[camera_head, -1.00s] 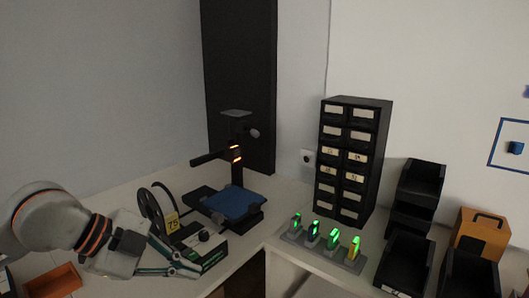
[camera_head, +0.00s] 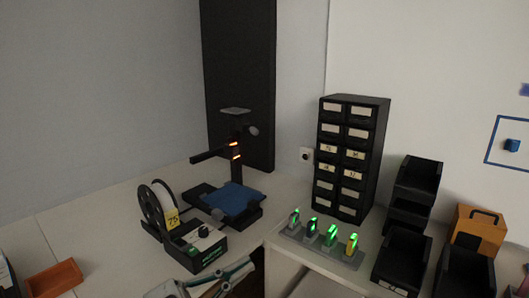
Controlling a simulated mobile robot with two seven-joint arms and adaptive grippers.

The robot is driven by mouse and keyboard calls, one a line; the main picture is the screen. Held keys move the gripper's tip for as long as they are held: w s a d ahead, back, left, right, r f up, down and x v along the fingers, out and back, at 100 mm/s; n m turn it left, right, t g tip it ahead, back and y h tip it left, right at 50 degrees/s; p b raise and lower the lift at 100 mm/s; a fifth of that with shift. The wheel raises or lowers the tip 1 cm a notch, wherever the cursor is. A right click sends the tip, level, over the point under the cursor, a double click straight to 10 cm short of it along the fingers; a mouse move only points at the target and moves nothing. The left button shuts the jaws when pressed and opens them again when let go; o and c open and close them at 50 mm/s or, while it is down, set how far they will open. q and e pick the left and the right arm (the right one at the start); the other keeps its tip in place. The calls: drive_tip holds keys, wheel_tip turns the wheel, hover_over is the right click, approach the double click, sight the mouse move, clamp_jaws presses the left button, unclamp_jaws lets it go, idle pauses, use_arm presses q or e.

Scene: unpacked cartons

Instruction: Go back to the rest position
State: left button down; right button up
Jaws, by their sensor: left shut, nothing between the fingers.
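My left gripper (camera_head: 236,271) shows at the bottom edge of the head view, cut off by the frame. Only its grey and green-edged fingers and part of its body show. It is shut with nothing held, over the front part of the left table, in front of a black box (camera_head: 198,245) with a green-lit front. The rest of the left arm is out of view. My right gripper is not in view.
A spool with yellow tag 75 (camera_head: 172,218) and a black printer with blue bed (camera_head: 233,199) stand behind. An orange tray (camera_head: 53,279) lies left. Rightward are a drawer cabinet (camera_head: 348,155), a rack with green lights (camera_head: 320,248), black bins (camera_head: 402,262) and an orange case (camera_head: 479,232).

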use_arm(q)
drive_tip(key=w+a+f+n+t+y, duration=0.1)
drive_tip(key=a+f+n+t+y, duration=0.2)
drive_tip(key=a+f+n+y, duration=0.5)
drive_tip(key=w+a+f+n+t+y, duration=0.1)
drive_tip(key=a+f+n+t+y, duration=0.15)
drive_tip(key=f, duration=0.85)
drive_tip(key=s+a+f+n+g+y, duration=0.1)
drive_tip(key=s+a+f+g+y, duration=0.1)
drive_tip(key=s+f, duration=0.5)
drive_tip(key=s+a+f+n+g+y, duration=0.1)
drive_tip(key=s+a+f+g+y, duration=0.2)
drive_tip(key=s+f, duration=0.4)
wheel_tip(320, 180, down, 8)
drive_tip(key=shift+s+f+n+y, duration=0.2)
drive_tip(key=shift+s+n+y, duration=0.2)
drive_tip(key=shift+y, duration=0.15)
